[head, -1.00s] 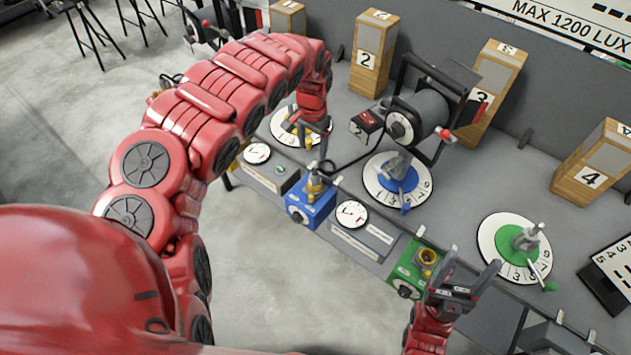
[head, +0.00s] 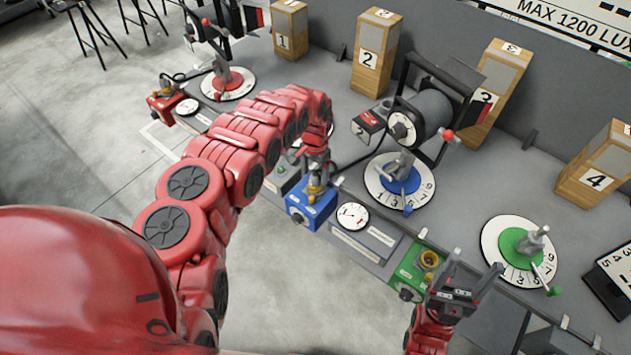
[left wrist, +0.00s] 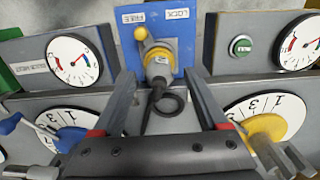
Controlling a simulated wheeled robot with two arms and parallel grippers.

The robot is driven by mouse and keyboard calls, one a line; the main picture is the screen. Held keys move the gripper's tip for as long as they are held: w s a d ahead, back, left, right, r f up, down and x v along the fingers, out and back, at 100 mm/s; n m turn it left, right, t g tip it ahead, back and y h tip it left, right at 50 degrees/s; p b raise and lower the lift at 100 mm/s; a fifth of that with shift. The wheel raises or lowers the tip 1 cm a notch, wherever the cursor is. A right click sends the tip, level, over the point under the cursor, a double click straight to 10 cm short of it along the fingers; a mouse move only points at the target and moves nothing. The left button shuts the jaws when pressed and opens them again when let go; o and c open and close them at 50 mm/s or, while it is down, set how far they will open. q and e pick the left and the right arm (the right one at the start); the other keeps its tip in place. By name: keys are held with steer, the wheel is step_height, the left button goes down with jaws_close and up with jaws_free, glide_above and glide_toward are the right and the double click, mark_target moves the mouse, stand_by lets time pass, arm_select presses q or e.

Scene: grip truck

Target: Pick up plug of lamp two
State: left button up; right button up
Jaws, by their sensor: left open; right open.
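The plug of lamp two (left wrist: 158,66) is grey and yellow with a looped black cable, seated upright in the blue socket box (left wrist: 182,32). In the head view the blue box (head: 322,208) stands at the bench's front edge, with the plug partly hidden by my gripper. My left gripper (left wrist: 160,88) is open, its fingers on either side of the plug and cable; contact cannot be told. It also shows over the plug in the head view (head: 318,168). Lamp two (head: 427,115) is black. My right gripper (head: 470,272) is open and empty near the green socket box (head: 413,268).
Numbered wooden blocks (head: 375,50) stand along the back of the bench. Dials with blue (head: 399,184), green (head: 518,250) and red (head: 228,84) handles lie on top. A red socket box (head: 167,104) sits at the far left. A yellow-handled dial (left wrist: 265,125) flanks my left gripper.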

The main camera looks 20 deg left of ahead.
arm_select(q)
steer(key=shift+f, duration=1.1)
jaws_close()
